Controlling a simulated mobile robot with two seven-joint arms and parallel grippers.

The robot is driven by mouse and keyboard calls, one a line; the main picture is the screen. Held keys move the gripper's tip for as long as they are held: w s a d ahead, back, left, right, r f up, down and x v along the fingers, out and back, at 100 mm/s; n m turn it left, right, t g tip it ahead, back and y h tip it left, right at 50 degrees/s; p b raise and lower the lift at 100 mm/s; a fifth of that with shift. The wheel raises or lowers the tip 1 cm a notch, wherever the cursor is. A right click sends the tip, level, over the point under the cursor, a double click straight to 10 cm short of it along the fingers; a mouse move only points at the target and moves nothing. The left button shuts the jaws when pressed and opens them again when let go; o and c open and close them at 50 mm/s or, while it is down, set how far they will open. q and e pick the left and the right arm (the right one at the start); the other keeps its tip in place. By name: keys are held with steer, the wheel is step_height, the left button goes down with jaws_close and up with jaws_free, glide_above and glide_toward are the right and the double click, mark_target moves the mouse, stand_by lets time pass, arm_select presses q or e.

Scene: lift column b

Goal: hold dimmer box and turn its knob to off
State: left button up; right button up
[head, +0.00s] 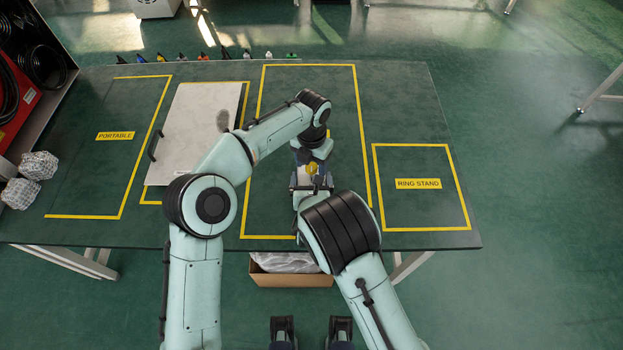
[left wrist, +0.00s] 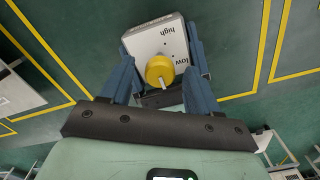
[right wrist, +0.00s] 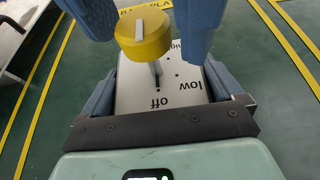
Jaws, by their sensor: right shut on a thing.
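The dimmer box (right wrist: 190,80) is pale, with "high", "low" and "off" on its face. Its yellow knob (right wrist: 143,38) stands out on a stem. My right gripper (right wrist: 158,85) is shut on the box, one blue finger along each side. My left gripper (left wrist: 160,85) is open, its fingers on either side of the knob with gaps between. The box (left wrist: 155,42) and knob (left wrist: 158,69) also show in the left wrist view; a pale pointer angles down-right there. "Off" is hidden in that view. In the head view the knob (head: 312,169) shows between the arms; most of the box is covered.
The dark green table (head: 410,110) has yellow outlined areas, including "PORTABLE" and "RING STAND" (head: 418,184), both clear. A pale board (head: 190,135) with a dark handle lies left of the arms. Small coloured items line the back edge. A cardboard box (head: 290,279) is below the front edge.

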mark_target(311, 166)
arm_select(q)
steer(key=shift+r, duration=3.55)
arm_select(e)
steer(key=o, duration=0.8)
steer(key=shift+o, duration=0.2)
